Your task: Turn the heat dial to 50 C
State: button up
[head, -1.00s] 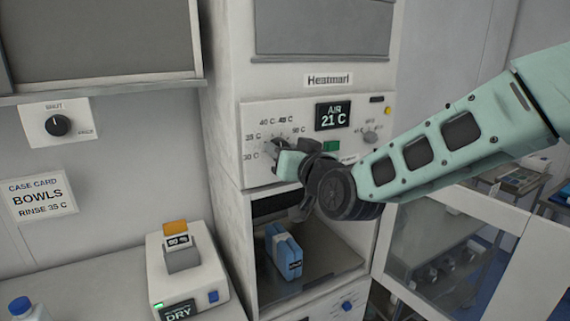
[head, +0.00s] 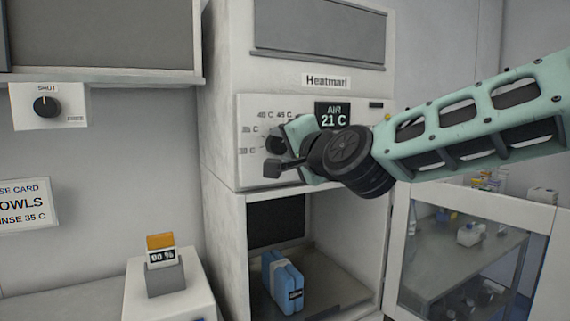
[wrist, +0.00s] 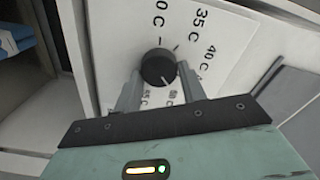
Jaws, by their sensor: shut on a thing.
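The heat dial (head: 274,144) is a dark round knob on the white panel of the Heatmari cabinet, partly hidden by my gripper in the head view. In the wrist view the dial (wrist: 158,66) sits between my two fingers, with temperature labels around it. A pale mark on the knob points down toward the lower labels, whose text is hard to read. My gripper (wrist: 160,92) is shut on the dial. In the head view my gripper (head: 283,150) is rolled, one finger low at left. The display (head: 333,115) reads AIR 21 C.
Below the panel is an open bay with a blue pack (head: 283,283). A wall dial marked SHUT (head: 46,106) is at left. A box with a 90 % tag (head: 162,256) stands at lower left.

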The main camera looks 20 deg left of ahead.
jog(key=shift+f+m+b, duration=0.15)
jog(key=shift+m+b, duration=1)
jog(key=shift+m, duration=0.35)
jog(key=o, duration=0.9)
jog(key=shift+o, duration=0.2)
